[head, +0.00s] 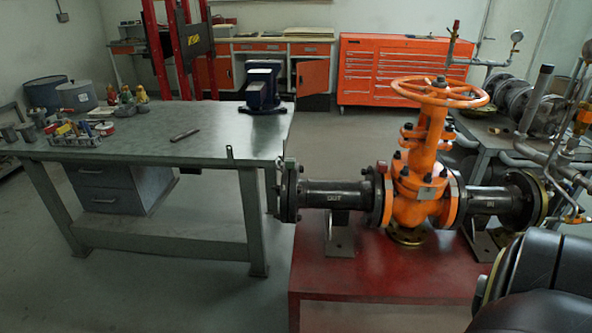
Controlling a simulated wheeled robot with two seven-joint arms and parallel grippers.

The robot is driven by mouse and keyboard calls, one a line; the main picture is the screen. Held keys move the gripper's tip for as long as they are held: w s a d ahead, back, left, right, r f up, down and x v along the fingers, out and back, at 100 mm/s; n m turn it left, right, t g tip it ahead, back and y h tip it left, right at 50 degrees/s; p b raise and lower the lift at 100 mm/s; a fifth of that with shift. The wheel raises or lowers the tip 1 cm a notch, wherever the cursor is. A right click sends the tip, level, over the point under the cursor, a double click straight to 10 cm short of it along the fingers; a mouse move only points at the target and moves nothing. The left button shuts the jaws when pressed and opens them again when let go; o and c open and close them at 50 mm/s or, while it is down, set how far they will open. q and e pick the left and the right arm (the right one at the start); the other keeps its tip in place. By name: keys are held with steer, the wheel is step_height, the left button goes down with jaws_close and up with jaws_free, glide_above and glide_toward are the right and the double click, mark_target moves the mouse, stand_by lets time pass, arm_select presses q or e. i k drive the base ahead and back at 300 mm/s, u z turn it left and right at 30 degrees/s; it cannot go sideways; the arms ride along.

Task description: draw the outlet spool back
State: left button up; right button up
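The outlet spool (335,196) is a dark horizontal pipe piece marked OUT, left of the orange gate valve (412,185). Its left end has a round dark flange (289,193). Its right flange (376,196) stands against or very close to the valve's left flange; I cannot tell if there is a gap. A dark support (339,238) stands under the spool. The valve stands upright with an orange handwheel (440,92) on top. A second dark spool (492,200) lies on the valve's right. Neither gripper shows.
The valve and spools stand over a red stand (365,275). A grey workbench (225,150) with a dark vise (263,88) is close on the left. A dark rounded part of mine fills the bottom right corner. Pipework (540,110) crowds the right. Floor is free front left.

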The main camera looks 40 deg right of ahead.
mark_target(338, 197)
steer(key=i, duration=2.2)
steer(key=z, duration=4)
steer(key=i, duration=0.5)
steer(key=u, duration=0.05)
